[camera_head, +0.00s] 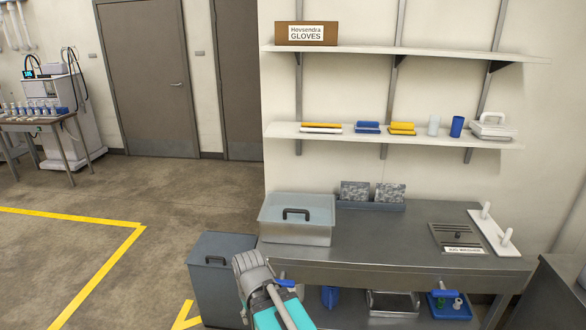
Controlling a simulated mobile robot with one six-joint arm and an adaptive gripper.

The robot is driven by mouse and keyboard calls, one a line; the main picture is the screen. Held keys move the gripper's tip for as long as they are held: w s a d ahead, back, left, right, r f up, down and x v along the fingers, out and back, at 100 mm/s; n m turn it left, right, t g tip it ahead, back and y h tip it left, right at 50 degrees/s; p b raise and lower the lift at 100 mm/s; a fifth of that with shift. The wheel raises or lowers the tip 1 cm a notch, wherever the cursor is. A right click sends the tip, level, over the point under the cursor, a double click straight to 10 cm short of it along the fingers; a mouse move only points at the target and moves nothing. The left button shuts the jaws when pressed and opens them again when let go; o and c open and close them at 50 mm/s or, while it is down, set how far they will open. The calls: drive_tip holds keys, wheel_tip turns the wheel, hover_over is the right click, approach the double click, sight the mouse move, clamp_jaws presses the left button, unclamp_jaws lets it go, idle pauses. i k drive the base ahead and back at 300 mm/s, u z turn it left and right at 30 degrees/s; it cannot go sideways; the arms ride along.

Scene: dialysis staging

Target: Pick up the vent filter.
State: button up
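I cannot pick out the vent filter for certain in the head view. A row of small white and blue items (38,108) stands on a table at the far left, too small to identify. A grey and teal part of my arm rises at the bottom centre, in front of the bench. No gripper fingers can be made out, so its hold is not shown.
A steel bench (385,240) bears a lidded grey bin (297,232), a grey tray (370,205) and a white stand with pegs (492,234). A dark lidded bin (218,262) stands left of it. Wall shelves (345,130) hold boxes and cups. The left floor is mostly clear.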

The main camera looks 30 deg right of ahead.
sight(390, 193)
drive_tip(key=z, duration=0.3)
drive_tip(key=i, duration=0.75)
drive_tip(key=z, duration=0.8)
drive_tip(key=i, duration=0.65)
drive_tip(key=z, duration=0.5)
drive_tip(key=k, duration=0.9)
drive_tip(key=z, duration=0.1)
drive_tip(key=i, duration=0.45)
drive_tip(key=z, duration=0.05)
